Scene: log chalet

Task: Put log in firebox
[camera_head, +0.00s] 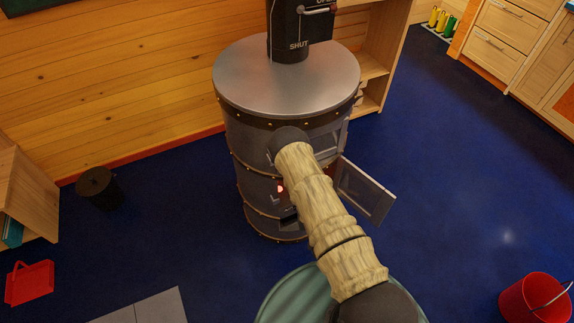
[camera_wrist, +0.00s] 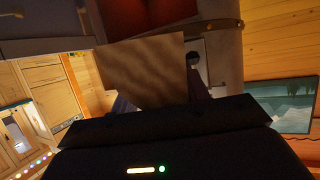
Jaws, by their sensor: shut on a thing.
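The stove (camera_head: 235,120) is a dark round drum with a flat metal top and brass-studded bands. A small hinged door (camera_head: 365,192) stands open at its right side. My wood-patterned arm reaches down in front of the stove and hides much of its front, including most of the firebox opening. My gripper (camera_wrist: 158,100) is shut on the log (camera_wrist: 145,68), a brown piece with wavy grain, in the wrist view. The log's far end is near a curved, banded surface with a red area above it. I cannot tell whether the log is inside the opening.
A black bin (camera_head: 98,188) stands by the left wall. A red container (camera_head: 30,284) lies at the lower left and a red bucket (camera_head: 535,300) stands at the lower right. Shelves (camera_head: 385,60) stand behind the stove. The blue floor right of it is clear.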

